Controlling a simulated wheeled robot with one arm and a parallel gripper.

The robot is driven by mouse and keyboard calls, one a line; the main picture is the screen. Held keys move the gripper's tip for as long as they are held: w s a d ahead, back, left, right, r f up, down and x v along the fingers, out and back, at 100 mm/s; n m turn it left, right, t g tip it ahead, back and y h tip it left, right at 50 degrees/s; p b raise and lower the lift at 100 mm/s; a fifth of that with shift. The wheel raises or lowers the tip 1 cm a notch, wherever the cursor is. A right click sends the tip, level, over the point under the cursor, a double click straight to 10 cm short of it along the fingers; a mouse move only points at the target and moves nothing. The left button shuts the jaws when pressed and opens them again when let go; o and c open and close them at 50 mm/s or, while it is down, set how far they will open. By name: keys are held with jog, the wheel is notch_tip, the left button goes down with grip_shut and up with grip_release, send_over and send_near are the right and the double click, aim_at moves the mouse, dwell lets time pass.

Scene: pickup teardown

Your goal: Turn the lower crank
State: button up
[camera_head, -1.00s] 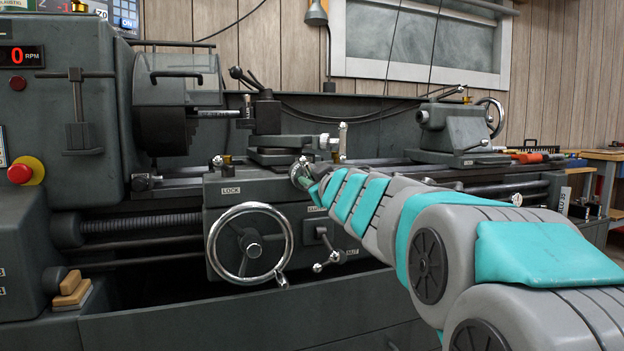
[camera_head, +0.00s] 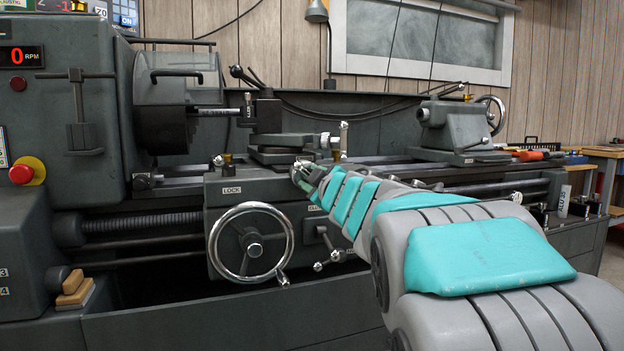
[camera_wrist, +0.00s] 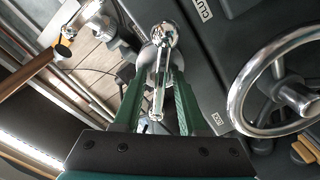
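The lower crank is a chrome crank on the lathe carriage front, mostly behind my gripper in the head view. In the wrist view, the crank (camera_wrist: 163,34) shows its round chrome end and a slim handle reaching down between my green fingers. My gripper (camera_wrist: 163,68) is open around it, with gaps visible beside the handle; contact at the fingertips is unclear. In the head view my gripper (camera_head: 308,180) is at the carriage, below the upper crank (camera_head: 343,135). The upper crank also shows at the wrist view's upper left (camera_wrist: 90,20).
A large chrome handwheel (camera_head: 214,250) is left of my gripper, also in the wrist view (camera_wrist: 236,100). A ball-ended lever (camera_head: 333,257) is below my arm. The chuck guard (camera_head: 175,85) stands left, the tailstock (camera_head: 450,125) right.

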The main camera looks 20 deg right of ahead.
jog(key=shift+s, duration=0.1)
jog(key=s, duration=0.7)
jog(key=shift+s+d+p, duration=0.15)
jog(key=shift+s+p, duration=0.15)
jog(key=shift+p, duration=0.1)
jog(key=shift+d, duration=0.1)
jog(key=s+d+f+m+g+h+p, duration=0.1)
jog(key=s+d+f+m+g+h, duration=0.15)
jog(key=s+f, duration=0.4)
jog(key=s+d+f+m+g+h, duration=0.1)
jog(key=s+f+m+g, duration=0.25)
jog(key=f, duration=0.55)
jog(key=s+d+f+m+g+h+p, duration=0.1)
jog(key=s+f+m+g, duration=0.3)
jog(key=f, duration=0.3)
jog(key=s+a+f+g+y, duration=0.1)
jog(key=s+a+f+g, duration=0.2)
jog(key=s, duration=0.5)
jog(key=s+a+f+g+y, duration=0.1)
jog(key=s+a+f+g, duration=0.2)
jog(key=s, duration=0.6)
jog(key=s+a+f+g+y+p, duration=0.1)
jog(key=s+a+f+g+y, duration=0.1)
jog(key=s+a+f, duration=0.4)
jog(key=shift+s+a+g, duration=0.2)
jog(key=shift+s+g, duration=0.7)
jog(key=shift+s, duration=0.35)
